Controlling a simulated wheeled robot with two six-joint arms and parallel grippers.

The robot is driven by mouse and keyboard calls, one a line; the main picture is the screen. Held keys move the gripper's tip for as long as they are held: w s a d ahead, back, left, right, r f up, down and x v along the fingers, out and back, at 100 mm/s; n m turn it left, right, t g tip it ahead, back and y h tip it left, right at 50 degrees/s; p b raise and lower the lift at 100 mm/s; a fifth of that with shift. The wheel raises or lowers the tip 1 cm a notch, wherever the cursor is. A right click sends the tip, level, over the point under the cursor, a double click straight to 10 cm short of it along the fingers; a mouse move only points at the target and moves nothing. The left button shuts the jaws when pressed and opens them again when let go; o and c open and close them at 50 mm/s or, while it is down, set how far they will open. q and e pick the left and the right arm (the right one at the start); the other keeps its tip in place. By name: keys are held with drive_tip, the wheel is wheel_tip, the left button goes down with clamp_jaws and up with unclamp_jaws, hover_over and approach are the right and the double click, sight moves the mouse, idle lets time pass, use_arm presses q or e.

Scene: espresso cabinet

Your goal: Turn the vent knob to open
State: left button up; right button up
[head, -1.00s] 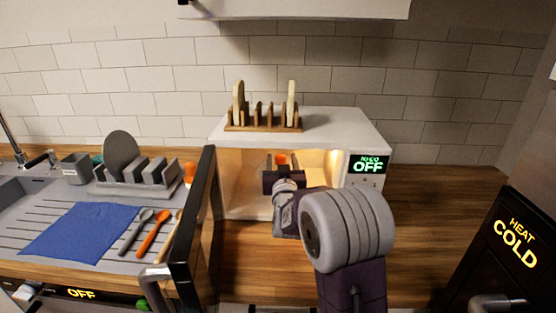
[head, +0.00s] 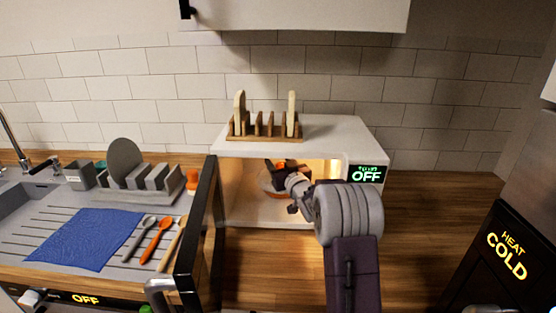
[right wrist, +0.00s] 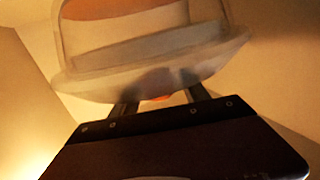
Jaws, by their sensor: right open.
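A dome-like or bowl-like pale container (head: 268,181) with some orange on it sits inside the open microwave. It fills the top of the right wrist view (right wrist: 150,62). My right gripper (head: 279,163) is inside the microwave at the container. Its two dark fingers (right wrist: 160,103) are spread apart, pointing at the container's near edge. A small orange part (right wrist: 160,98) shows between the fingertips, partly hidden; I cannot tell whether it is the vent knob or whether the fingers touch it. My left gripper is out of view.
The microwave's dark door (head: 200,232) stands open to the left of my arm. Its right panel reads OFF (head: 367,175). A wooden rack (head: 265,130) stands on top. Left are a blue cloth (head: 85,238), utensils and a dish rack (head: 140,185). The counter at right is clear.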

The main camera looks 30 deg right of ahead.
drive_tip(key=shift+w, duration=0.4)
clamp_jaws()
drive_tip(key=shift+d+f+m+h+b, duration=0.1)
drive_tip(key=shift+f+m+h+b, duration=0.25)
drive_tip(key=shift+b, duration=0.7)
drive_tip(key=shift+r+h+b, duration=0.15)
drive_tip(key=shift+h+b, duration=0.2)
drive_tip(key=shift+b, duration=0.05)
drive_tip(key=shift+d+r+m, duration=0.1)
drive_tip(key=shift+r+m, duration=0.15)
